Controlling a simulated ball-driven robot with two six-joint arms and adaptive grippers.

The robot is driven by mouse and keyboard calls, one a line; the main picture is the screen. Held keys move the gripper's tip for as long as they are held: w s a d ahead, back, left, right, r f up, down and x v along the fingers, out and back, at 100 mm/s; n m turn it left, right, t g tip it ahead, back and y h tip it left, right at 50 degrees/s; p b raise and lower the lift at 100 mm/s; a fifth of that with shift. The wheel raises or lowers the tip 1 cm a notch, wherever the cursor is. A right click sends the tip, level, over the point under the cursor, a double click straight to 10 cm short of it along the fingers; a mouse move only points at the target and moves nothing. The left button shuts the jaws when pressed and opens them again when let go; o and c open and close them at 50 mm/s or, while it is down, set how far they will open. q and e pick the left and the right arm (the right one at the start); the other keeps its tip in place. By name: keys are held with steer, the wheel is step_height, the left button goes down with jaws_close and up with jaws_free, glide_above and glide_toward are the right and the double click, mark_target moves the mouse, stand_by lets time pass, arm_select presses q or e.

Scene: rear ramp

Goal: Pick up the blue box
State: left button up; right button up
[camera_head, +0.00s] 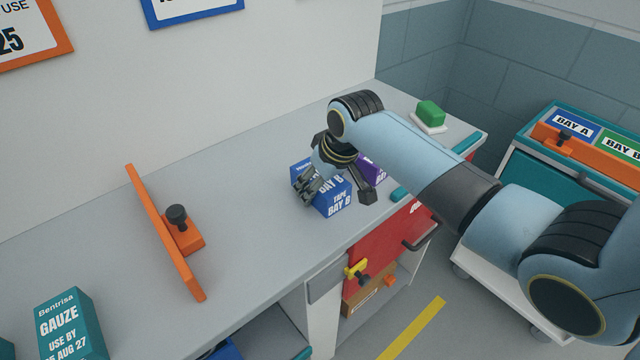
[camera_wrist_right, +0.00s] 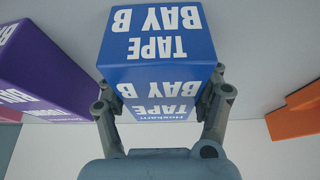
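The blue box (camera_head: 338,203), marked TAPE and BAY B, sits on the grey counter (camera_head: 250,225) near its front edge. My right gripper (camera_head: 338,194) is above it, with one finger over its left part and the other past its right side. In the right wrist view, the blue box (camera_wrist_right: 160,60) lies between the two fingers of my right gripper (camera_wrist_right: 161,92), which are spread wide along its sides. Any contact is hard to tell. My left gripper is out of view.
A purple box (camera_head: 372,170) stands close behind the blue box; it also shows in the wrist view (camera_wrist_right: 45,70). An orange divider (camera_head: 165,235) stands to the left, with a teal gauze box (camera_head: 70,325) beyond. A green block (camera_head: 430,113) is at the far end.

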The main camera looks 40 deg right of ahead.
steer(key=c, duration=0.8)
steer(key=shift+o, duration=0.2)
steer(key=shift+r, duration=0.15)
